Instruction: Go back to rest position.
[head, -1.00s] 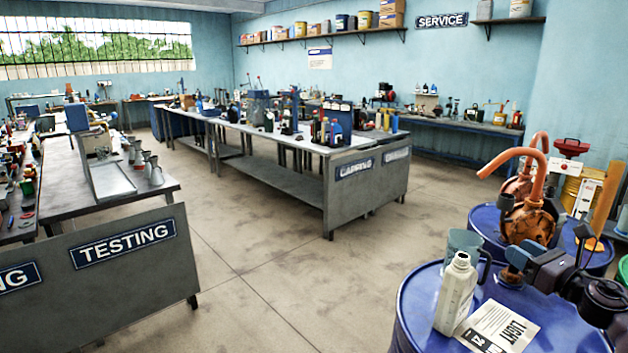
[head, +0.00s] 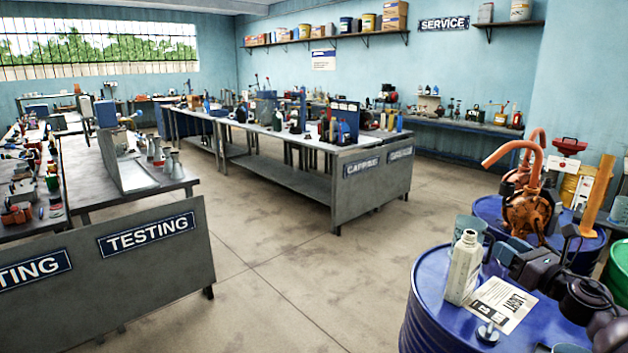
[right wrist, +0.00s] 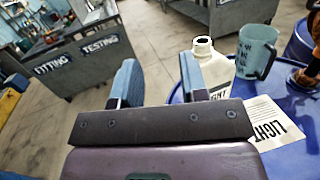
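My right gripper (head: 508,248) reaches in from the right above the near blue drum (head: 425,300). In the right wrist view, its two blue fingers (right wrist: 159,80) are apart with nothing between them. An off-white bottle (head: 463,270) stands uncapped on the drum; it also shows in the right wrist view (right wrist: 212,68), just beyond the right-hand finger. A grey-blue translucent jug (right wrist: 256,52) stands behind the bottle and is partly hidden in the head view (head: 470,225). My left gripper is in neither view.
A paper marked LIGHT (head: 498,303) and a small metal fitting (head: 488,334) lie on the drum top. An orange pump (head: 527,210) stands on another blue drum behind. The TESTING bench (head: 130,270) is at left, the CAPPING bench (head: 350,195) further back. Open floor (head: 290,270) lies between.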

